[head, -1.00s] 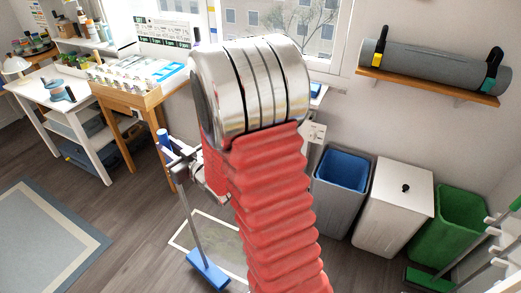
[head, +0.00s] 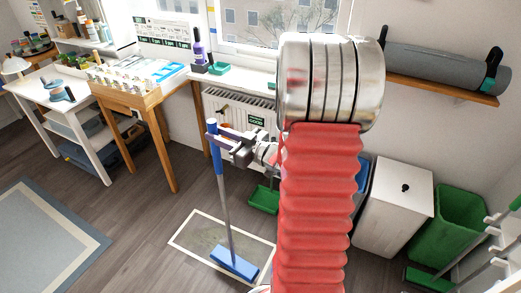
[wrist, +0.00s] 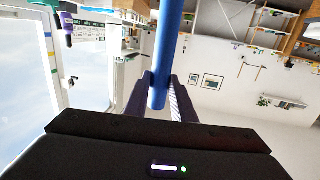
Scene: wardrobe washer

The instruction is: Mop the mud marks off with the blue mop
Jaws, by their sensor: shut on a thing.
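The blue mop has a flat blue head (head: 234,263), a grey shaft (head: 226,215) and a blue grip. It stands nearly upright, slightly tilted. My gripper (head: 216,141) is shut on its blue grip near the top. In the wrist view the blue grip (wrist: 170,40) passes between the two dark fingers of my gripper (wrist: 162,88). The mop head is over the right lower part of a white-outlined floor patch (head: 186,246); I cannot tell if it touches the floor. Faint greenish-brown mud marks (head: 207,236) show inside the outline, left of the shaft.
A green dustpan-like tray (head: 264,199) lies by the radiator (head: 235,107). A wooden table (head: 150,95) stands behind left. A white bin (head: 395,205) and green bin (head: 445,222) stand right. A rug (head: 40,235) lies left. My red arm hides part of the floor.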

